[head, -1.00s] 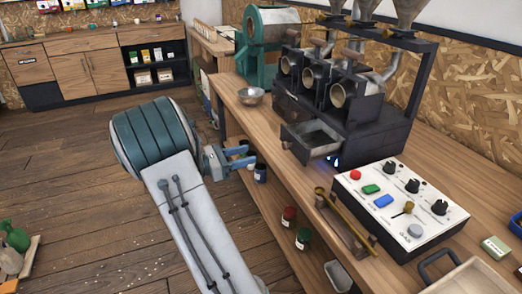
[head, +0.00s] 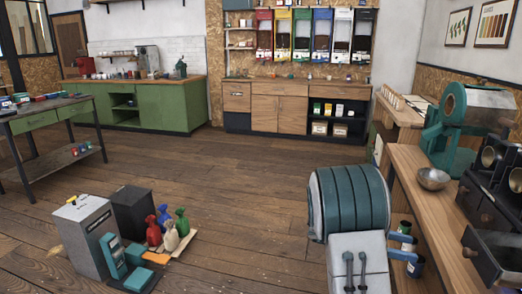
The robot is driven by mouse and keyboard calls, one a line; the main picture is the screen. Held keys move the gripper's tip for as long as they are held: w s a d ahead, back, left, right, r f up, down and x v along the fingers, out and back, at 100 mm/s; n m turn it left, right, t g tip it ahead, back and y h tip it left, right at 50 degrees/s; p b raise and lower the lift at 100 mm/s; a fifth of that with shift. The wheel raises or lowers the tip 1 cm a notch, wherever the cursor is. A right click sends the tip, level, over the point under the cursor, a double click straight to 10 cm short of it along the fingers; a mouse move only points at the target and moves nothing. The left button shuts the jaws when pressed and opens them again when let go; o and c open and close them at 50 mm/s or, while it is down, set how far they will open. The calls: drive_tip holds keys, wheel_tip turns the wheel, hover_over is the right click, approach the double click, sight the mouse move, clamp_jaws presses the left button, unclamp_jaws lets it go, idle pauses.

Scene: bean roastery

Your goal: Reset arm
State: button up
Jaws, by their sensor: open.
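My arm shows at the bottom right of the head view, a thick teal-banded joint above a pale link. My gripper (head: 402,247) is partly hidden behind the arm, with its blue fingers pointing right beside the wooden counter (head: 405,165). It is open and I see nothing between its fingers. Small cans (head: 415,265) on a shelf under the counter show just by the fingers. I cannot tell whether they touch.
A metal bowl (head: 432,178), a teal machine (head: 455,125) and a dark roaster with an open drawer (head: 492,255) stand on the counter. Colored bags (head: 168,228) and a grey bin (head: 90,235) stand on the floor at left. The middle floor is clear.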

drive_tip(key=s+a+r+m+t+y+p, duration=0.4)
drive_tip(key=s+a+y, duration=0.4)
drive_tip(key=a, duration=0.4)
drive_tip(key=s+a+r+m+t+y+p, duration=0.5)
drive_tip(key=s+a+r+m+y+p, duration=0.2)
drive_tip(key=a, duration=0.6)
drive_tip(key=shift+s+a+r+m+y, duration=0.2)
drive_tip(key=shift+s+r+m+y, duration=0.15)
drive_tip(key=shift+s+m, duration=0.55)
drive_tip(key=shift+w, duration=0.2)
